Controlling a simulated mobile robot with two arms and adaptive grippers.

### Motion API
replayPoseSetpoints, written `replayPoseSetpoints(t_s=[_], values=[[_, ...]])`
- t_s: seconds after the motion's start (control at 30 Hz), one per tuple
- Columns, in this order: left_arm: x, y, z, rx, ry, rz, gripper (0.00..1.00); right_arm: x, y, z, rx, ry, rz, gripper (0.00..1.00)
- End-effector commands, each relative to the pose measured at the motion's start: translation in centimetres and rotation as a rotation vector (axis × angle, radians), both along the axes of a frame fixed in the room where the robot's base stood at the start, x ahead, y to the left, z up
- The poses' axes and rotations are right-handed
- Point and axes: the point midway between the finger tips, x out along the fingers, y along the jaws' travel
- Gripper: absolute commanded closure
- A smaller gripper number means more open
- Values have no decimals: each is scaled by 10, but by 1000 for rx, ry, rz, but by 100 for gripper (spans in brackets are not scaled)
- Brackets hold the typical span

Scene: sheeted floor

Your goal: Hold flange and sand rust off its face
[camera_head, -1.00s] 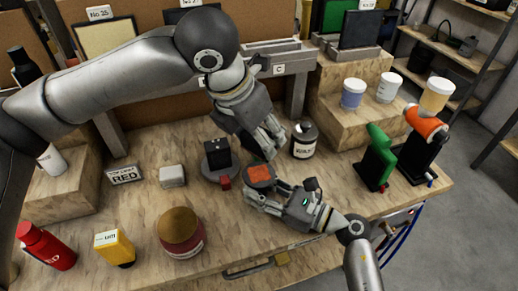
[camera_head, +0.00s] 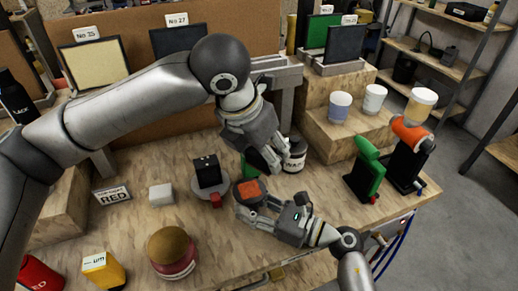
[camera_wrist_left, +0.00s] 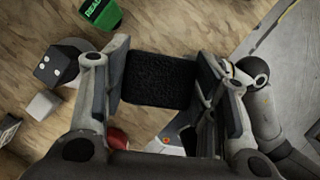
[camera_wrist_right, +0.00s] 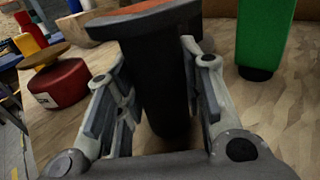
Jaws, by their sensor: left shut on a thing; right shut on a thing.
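The flange (camera_head: 250,191) has an orange-brown face turned up and a dark body. My right gripper (camera_head: 243,208) is shut on that dark body, which also shows upright between its fingers in the right wrist view (camera_wrist_right: 165,75). Only a sliver of the orange face shows there. My left gripper (camera_head: 275,166) is above the table, behind and to the right of the flange, apart from it in the head view. It is shut on a black, rough-textured block (camera_wrist_left: 160,80), seen between its fingers in the left wrist view.
A green object (camera_head: 248,169) stands just behind the flange. A red tin (camera_head: 171,253) stands in front. Table between tin and flange is clear.

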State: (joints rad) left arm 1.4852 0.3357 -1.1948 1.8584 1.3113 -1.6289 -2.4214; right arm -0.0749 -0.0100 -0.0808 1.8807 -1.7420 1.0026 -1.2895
Motion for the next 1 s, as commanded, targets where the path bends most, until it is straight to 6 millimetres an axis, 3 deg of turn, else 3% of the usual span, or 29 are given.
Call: replayPoseSetpoints(t_s=[0.73, 1.0], values=[[-1, 1, -74, 0, 4, 0, 66, 0, 1, 0, 0, 1, 2, 100], [-7, 27, -73, 1, 1, 2, 69, 0, 0, 0, 0, 1, 1, 100]])
